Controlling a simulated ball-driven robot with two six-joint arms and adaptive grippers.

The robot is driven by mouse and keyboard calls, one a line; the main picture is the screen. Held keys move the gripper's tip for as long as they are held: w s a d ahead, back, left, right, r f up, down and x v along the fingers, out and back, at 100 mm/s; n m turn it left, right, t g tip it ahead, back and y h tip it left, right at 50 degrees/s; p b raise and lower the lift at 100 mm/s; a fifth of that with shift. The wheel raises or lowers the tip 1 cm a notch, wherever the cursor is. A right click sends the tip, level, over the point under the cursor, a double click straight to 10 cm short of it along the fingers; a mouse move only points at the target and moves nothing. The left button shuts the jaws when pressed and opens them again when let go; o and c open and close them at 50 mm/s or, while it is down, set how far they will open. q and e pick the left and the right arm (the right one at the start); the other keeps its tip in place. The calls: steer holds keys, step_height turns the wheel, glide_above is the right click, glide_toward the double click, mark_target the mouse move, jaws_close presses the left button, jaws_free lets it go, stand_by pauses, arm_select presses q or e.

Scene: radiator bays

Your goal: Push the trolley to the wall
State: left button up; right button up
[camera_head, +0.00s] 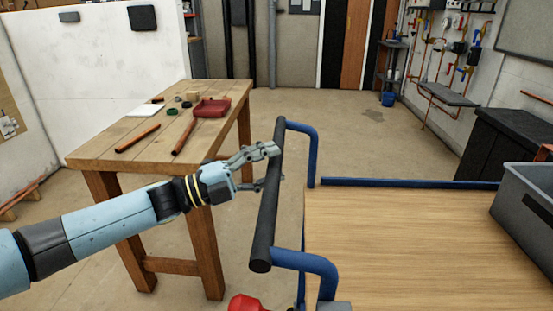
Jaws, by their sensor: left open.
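The trolley has a flat wooden deck (400,235), a blue tube frame (313,150) and a dark push handle (268,220) at its near left end. It fills the lower right of the head view. My left gripper (266,167) is open at the upper part of the handle. Its upper finger overlaps the bar and its lower finger is close beside it. I cannot tell whether they touch it. My right gripper is not in view. White walls stand at the left (110,60) and right (520,90), and a grey wall at the back.
A grey crate (530,200) sits on the deck's right side. A black cabinet (495,150) stands at right. A blue bucket (388,99) is far back. The floor between is clear.

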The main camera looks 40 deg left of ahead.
arm_select(q)
steer(key=shift+x, duration=0.85)
jaws_close()
steer(key=shift+f, duration=0.1)
